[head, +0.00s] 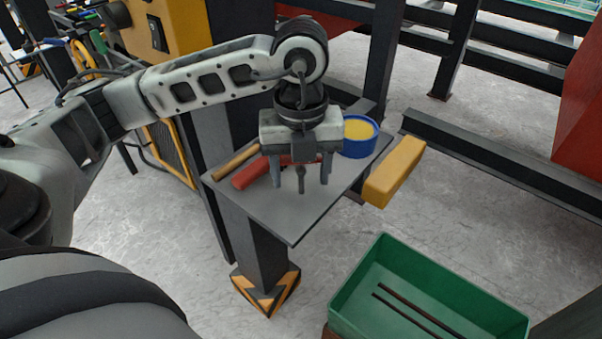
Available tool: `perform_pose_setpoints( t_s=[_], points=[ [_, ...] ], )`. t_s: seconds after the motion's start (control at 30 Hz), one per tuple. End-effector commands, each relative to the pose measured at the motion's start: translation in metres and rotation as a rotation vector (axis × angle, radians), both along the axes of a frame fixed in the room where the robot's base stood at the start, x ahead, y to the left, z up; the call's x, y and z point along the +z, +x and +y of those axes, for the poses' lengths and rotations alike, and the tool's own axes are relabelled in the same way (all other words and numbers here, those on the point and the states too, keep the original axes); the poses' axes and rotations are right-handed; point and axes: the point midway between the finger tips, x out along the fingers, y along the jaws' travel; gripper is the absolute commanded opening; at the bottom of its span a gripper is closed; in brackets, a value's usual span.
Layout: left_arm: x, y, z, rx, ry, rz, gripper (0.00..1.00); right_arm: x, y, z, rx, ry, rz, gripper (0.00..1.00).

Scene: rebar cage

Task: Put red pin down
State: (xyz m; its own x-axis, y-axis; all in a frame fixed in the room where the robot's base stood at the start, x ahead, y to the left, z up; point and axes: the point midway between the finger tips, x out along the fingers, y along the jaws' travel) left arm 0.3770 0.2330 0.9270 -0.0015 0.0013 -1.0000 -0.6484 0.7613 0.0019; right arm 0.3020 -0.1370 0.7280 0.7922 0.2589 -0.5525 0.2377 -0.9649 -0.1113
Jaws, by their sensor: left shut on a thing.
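My left gripper (301,178) points straight down over a small grey table (305,215) and is shut on the red pin. A red bar shape (250,173), which I take as the pin, shows at the gripper's left and runs behind its fingers. The fingers hide part of it, and I cannot tell whether it touches the table top. My right gripper is not in view.
A blue tub with yellow contents (358,138) stands at the table's back right. A wooden-coloured stick (236,161) lies at its left. A yellow block (394,172) is by the right edge. A green crate (375,255) holding dark rods is lower right. The table's front is clear.

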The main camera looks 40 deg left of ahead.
Motion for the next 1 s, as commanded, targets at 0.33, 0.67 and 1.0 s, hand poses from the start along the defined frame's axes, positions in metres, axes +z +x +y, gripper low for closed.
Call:
perform_pose_setpoints(
  t_s=[0.33, 0.67, 1.0],
  points=[
    [-0.013, 0.0, 0.0, 0.0, 0.0, -0.001, 0.33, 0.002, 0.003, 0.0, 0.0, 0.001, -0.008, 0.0],
    [-0.016, 0.0, 0.0, 0.0, 0.001, -0.001, 0.8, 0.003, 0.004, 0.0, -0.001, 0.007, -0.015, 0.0],
    [0.002, 0.001, 0.0, 0.0, -0.001, -0.005, 0.8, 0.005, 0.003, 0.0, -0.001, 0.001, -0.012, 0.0]
  ],
)
